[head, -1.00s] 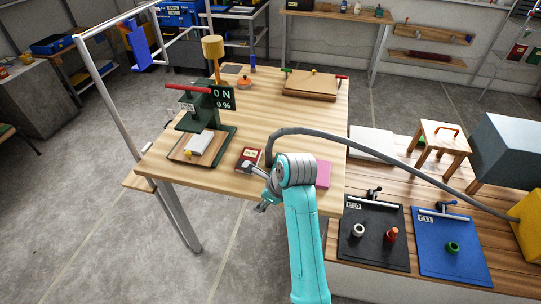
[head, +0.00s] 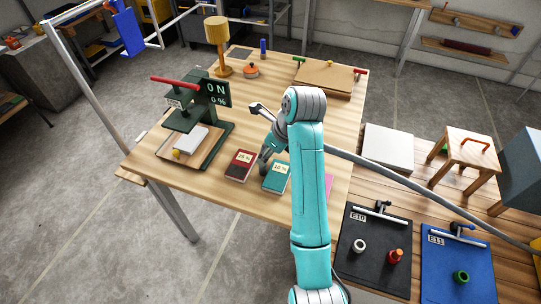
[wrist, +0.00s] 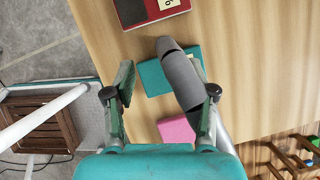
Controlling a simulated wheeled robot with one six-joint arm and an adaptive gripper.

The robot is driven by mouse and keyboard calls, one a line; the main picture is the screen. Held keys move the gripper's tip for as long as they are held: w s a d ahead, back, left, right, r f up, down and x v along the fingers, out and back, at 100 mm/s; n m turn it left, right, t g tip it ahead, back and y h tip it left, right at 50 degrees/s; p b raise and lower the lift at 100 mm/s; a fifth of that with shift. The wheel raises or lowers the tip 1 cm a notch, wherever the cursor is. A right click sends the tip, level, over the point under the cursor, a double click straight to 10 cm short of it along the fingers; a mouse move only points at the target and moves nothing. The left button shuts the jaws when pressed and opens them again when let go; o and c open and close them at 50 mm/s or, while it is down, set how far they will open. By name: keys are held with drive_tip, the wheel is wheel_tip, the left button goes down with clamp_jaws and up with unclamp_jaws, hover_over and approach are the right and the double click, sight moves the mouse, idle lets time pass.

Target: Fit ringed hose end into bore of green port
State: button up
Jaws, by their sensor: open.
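The grey hose runs in from the right in the head view (head: 420,188) and passes behind my arm. Its end (head: 265,161) shows low beside the books on the wooden table. In the wrist view the thick grey hose end (wrist: 181,77) lies between my spread fingers, closer to the right one. My gripper (wrist: 165,95) is open; it is partly hidden by my arm in the head view (head: 272,143). I cannot tell whether a finger touches the hose. The green port (head: 461,276), a short ring with a dark bore, stands on the blue E11 board (head: 449,254).
A red book (head: 240,165) and a teal book (head: 276,178) lie near the hose end. A pink item (wrist: 177,131) lies close by. A green press (head: 190,117) stands at left.

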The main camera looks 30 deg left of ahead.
drive_tip(key=x, duration=1)
drive_tip(key=shift+w+f, duration=0.35)
drive_tip(key=shift+w, duration=0.05)
drive_tip(key=shift+a, duration=0.1)
clamp_jaws()
